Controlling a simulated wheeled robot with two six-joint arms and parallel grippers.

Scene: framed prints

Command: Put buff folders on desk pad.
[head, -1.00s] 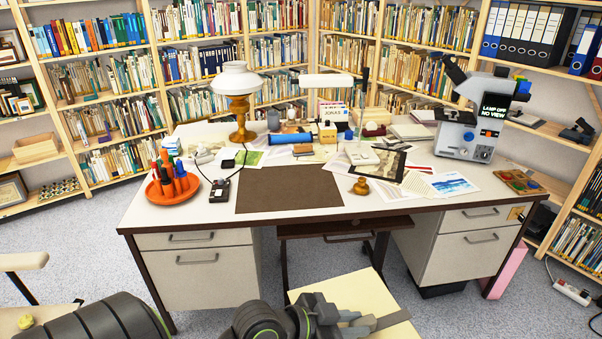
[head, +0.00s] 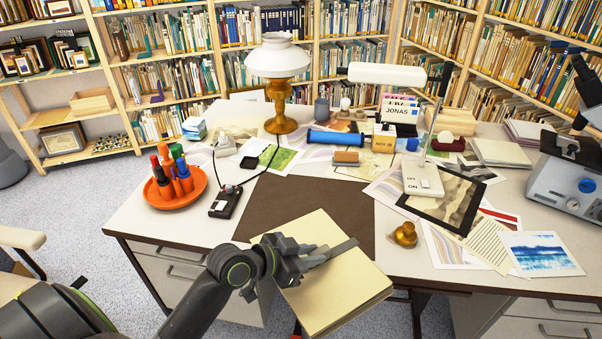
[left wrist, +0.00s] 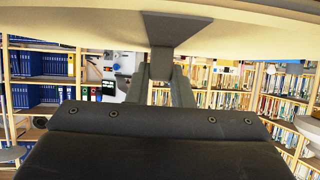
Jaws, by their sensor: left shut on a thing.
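The buff folders (head: 330,290) show in the head view as a thick cream stack at the front of the desk, covering the front right part of the desk pad. My left gripper (head: 318,258) is shut on the stack from its left side. In the left wrist view the stack (left wrist: 100,35) spans the top, with the fingers below it. The desk pad (head: 270,217) is a flat brown sheet on the desk. Whether the stack touches the pad cannot be told. My right gripper is not in view.
An orange pen tray (head: 170,200) and a black device (head: 226,202) lie left of the pad. A brass weight (head: 405,234), a framed print (head: 450,200) and loose sheets lie to the right. An oil lamp (head: 278,90) and a desk lamp (head: 425,180) stand behind.

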